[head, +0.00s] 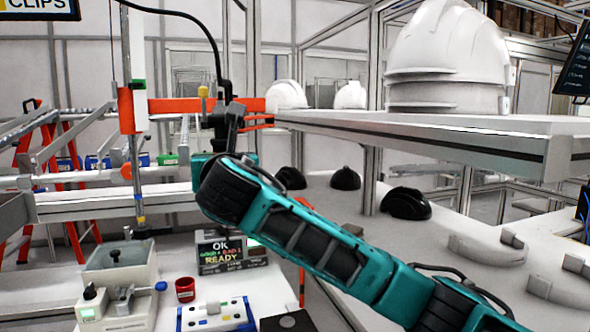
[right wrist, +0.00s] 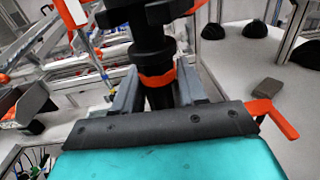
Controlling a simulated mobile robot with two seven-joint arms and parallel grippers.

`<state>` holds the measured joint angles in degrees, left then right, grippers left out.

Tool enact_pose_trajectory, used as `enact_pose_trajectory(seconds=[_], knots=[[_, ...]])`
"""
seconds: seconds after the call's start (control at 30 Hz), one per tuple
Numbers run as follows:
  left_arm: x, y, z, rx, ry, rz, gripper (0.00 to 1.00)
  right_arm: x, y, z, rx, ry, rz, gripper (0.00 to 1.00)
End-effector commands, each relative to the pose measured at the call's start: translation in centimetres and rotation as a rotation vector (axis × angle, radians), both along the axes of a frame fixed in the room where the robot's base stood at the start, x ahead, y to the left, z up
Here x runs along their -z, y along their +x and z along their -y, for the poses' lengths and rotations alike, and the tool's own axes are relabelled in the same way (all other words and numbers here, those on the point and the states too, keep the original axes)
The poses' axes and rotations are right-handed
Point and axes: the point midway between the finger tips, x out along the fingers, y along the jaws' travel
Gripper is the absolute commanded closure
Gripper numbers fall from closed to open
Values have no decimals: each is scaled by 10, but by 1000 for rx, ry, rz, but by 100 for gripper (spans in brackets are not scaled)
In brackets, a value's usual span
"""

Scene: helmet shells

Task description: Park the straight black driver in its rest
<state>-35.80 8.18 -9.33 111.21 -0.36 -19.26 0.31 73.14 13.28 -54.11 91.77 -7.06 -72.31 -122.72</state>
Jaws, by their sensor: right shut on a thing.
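The straight black driver (head: 220,118) hangs upright at the end of a black cable in the head view. My right gripper (head: 226,140) is at the driver, at the end of my teal arm. In the right wrist view, the grey fingers of my right gripper (right wrist: 155,92) are shut around the black driver body (right wrist: 152,40), just below an orange band. The driver's lower end is hidden by my gripper. An orange bar (head: 175,106) runs from an upright post to behind the driver. I cannot tell which part is the rest. My left gripper is not in view.
A slim tool (head: 138,190) hangs below the post. A display reading OK and READY (head: 220,250), a red cup (head: 185,289) and a blue-white fixture (head: 216,316) stand below. White helmet shells (head: 450,50) sit on a shelf (head: 480,130) at right; dark shells (head: 408,203) are lower.

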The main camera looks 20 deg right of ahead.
Motion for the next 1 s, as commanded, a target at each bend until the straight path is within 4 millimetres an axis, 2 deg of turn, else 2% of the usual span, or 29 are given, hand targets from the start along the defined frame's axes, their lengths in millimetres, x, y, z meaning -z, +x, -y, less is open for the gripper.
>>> enact_pose_trajectory(seconds=[0.23,1.0], knots=[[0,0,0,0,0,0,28,0,-3,6,0,1,0,100],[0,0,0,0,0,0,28,0,-46,78,2,0,0,100]])
